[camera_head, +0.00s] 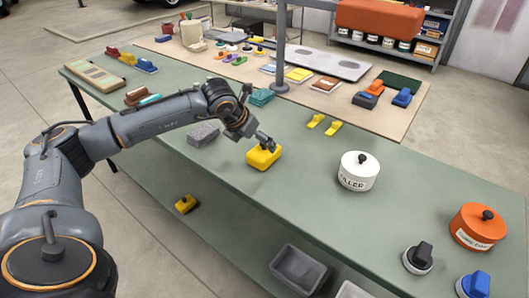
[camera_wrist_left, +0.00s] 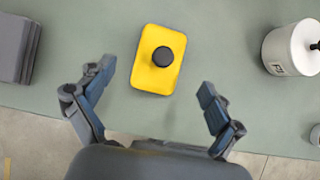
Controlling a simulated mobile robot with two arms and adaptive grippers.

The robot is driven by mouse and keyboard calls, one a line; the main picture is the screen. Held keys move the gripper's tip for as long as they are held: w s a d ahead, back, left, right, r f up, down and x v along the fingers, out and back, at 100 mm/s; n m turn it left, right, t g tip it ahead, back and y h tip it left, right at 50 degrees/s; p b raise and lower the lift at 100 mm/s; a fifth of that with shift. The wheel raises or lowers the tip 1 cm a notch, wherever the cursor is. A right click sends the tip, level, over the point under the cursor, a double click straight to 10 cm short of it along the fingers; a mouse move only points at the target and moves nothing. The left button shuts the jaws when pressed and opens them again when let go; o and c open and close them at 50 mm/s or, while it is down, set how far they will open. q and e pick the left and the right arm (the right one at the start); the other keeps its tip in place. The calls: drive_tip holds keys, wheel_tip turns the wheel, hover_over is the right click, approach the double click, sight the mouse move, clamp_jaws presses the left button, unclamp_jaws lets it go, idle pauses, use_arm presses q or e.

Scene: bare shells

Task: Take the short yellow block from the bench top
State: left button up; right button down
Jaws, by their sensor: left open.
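The short yellow block (camera_head: 263,158) has a rounded outline and a black knob on top. It sits on the green bench top (camera_head: 300,185) near its front edge. It also shows in the left wrist view (camera_wrist_left: 159,72), beyond and between the fingers. My left gripper (camera_head: 265,145) is close over the block in the head view, covering part of its top. In the left wrist view its two fingers (camera_wrist_left: 153,83) are spread wide and nothing is between their tips. I cannot tell the exact height gap to the block. My right gripper is not in view.
A grey block stack (camera_head: 203,135) is left of the yellow block. A white filler tin (camera_head: 358,171) and an orange tin (camera_head: 476,227) stand to the right. A second yellow item (camera_head: 185,204) lies on the lower shelf, near a grey bin (camera_head: 298,270). A post (camera_head: 281,45) rises behind.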

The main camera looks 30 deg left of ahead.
sight(261, 145)
use_arm(q)
drive_tip(key=shift+x, duration=0.75)
drive_tip(key=shift+w+f, duration=0.15)
drive_tip(key=shift+f, duration=0.05)
drive_tip(key=p+x, duration=0.1)
drive_tip(key=x, duration=0.2)
drive_tip(key=shift+w+d+f+p, duration=0.1)
drive_tip(key=shift+f+p, duration=0.2)
drive_tip(key=shift+f, duration=0.05)
drive_tip(key=shift+w+f, duration=0.25)
drive_tip(key=shift+f, duration=0.2)
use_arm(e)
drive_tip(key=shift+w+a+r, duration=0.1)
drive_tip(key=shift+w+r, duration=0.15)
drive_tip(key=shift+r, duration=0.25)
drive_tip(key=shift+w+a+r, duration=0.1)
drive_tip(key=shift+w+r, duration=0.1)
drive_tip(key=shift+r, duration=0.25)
use_arm(q)
drive_tip(key=c, duration=1.4)
drive_tip(key=shift+r, duration=0.1)
drive_tip(key=shift+c, duration=1.3)
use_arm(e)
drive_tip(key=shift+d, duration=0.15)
